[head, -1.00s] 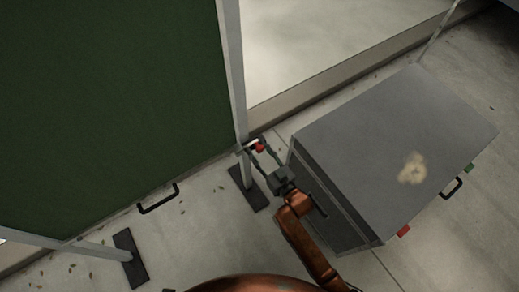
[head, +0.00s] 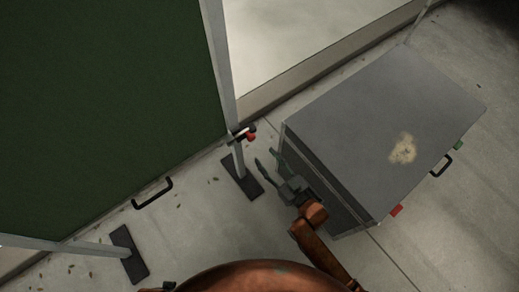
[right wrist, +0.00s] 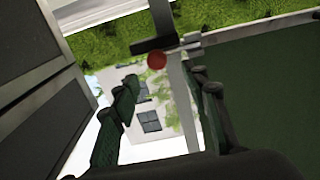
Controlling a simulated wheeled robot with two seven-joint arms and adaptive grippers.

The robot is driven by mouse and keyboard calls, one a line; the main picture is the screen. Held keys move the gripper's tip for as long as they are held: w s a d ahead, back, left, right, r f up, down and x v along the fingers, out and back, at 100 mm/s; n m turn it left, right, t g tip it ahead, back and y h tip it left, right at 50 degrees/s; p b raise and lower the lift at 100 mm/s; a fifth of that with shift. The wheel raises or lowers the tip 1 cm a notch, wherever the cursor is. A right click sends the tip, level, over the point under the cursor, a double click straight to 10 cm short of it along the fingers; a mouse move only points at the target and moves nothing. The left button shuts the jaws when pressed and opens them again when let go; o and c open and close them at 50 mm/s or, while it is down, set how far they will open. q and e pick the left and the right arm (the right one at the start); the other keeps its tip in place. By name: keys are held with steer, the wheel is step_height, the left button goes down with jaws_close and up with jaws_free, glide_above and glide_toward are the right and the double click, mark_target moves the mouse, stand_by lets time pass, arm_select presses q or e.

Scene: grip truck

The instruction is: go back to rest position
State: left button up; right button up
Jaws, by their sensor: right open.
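My right gripper (head: 268,164) is open and empty in the head view, between the green panel's post and the grey box. Its two fingers also show spread apart in the right wrist view (right wrist: 165,88). A clamp with a red knob (head: 250,136) sits on the post (head: 223,75) of the green panel (head: 100,100). The gripper is apart from this clamp. In the right wrist view the red knob (right wrist: 157,60) shows beyond the fingertips. My left gripper is not clearly in view; only a small dark part shows at the bottom edge of the head view.
A large grey box (head: 370,110) with a black handle (head: 441,166) stands close to the right of my right gripper. The panel has black feet (head: 241,175) on the floor and a black handle (head: 153,193). Bare concrete floor (head: 200,240) lies in front.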

steer(key=shift+s+d, duration=0.4)
steer(key=shift+s, duration=0.15)
